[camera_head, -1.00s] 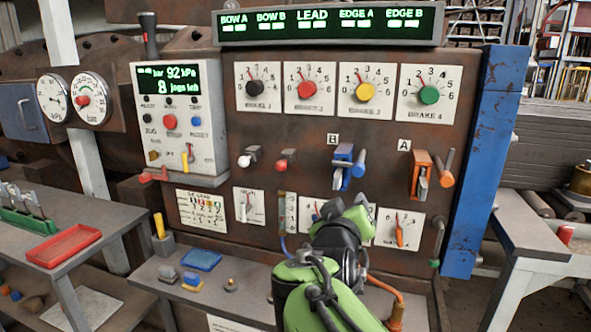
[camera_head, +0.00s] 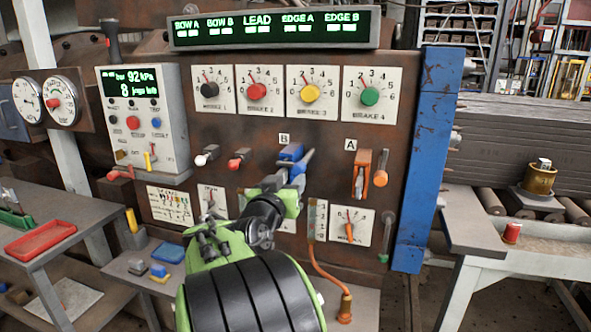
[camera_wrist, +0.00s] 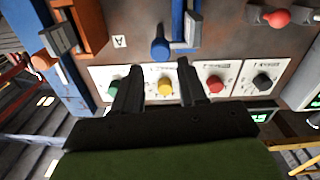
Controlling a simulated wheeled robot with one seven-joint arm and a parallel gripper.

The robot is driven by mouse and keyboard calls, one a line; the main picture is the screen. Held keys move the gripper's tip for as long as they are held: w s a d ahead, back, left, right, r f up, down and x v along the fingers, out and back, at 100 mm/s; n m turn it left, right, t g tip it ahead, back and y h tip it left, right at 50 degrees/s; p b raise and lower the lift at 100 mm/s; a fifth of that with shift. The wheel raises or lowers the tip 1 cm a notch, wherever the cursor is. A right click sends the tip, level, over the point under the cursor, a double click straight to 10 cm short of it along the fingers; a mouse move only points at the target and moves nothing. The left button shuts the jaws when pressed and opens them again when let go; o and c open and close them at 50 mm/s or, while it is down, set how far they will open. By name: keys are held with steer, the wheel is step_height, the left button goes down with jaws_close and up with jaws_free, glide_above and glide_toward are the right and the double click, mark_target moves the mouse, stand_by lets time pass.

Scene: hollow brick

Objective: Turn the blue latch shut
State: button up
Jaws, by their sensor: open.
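The blue latch (camera_head: 290,152) is mounted on the rusty panel under the letter B, with a blue handle (camera_head: 308,160) beside it. In the wrist view, which is upside down, the latch body (camera_wrist: 178,22) and its round blue knob (camera_wrist: 160,48) show at the top middle. My gripper (camera_wrist: 158,76) is open and empty there, its two dark fingers apart and the knob between and beyond their tips. In the head view my gripper (camera_head: 284,181) is just below the latch and hides its lower part. I cannot tell whether a finger touches it.
An orange latch (camera_head: 361,172) under the letter A is to the right, with an orange handle (camera_head: 381,178). Red (camera_head: 238,158) and white (camera_head: 207,155) knobs are to the left. Brake dials (camera_head: 369,96) line the panel above. An orange cable (camera_head: 330,272) hangs below.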

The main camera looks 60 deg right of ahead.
mark_target(297, 172)
steer(key=d, duration=0.4)
steer(key=w+d, duration=0.1)
steer(key=d, duration=0.1)
steer(key=shift+d+p, duration=0.1)
steer(key=shift+p, duration=0.2)
steer(key=c, duration=0.8)
steer(key=shift+o, duration=0.2)
steer(key=shift+n+b, duration=0.3)
steer(key=shift+n, duration=0.2)
steer(key=o, duration=0.8)
steer(key=shift+c, duration=0.2)
steer(key=s+a+b, duration=0.2)
steer(key=a, duration=1.3)
steer(key=shift+s+a, duration=0.25)
steer(key=shift+a, duration=0.1)
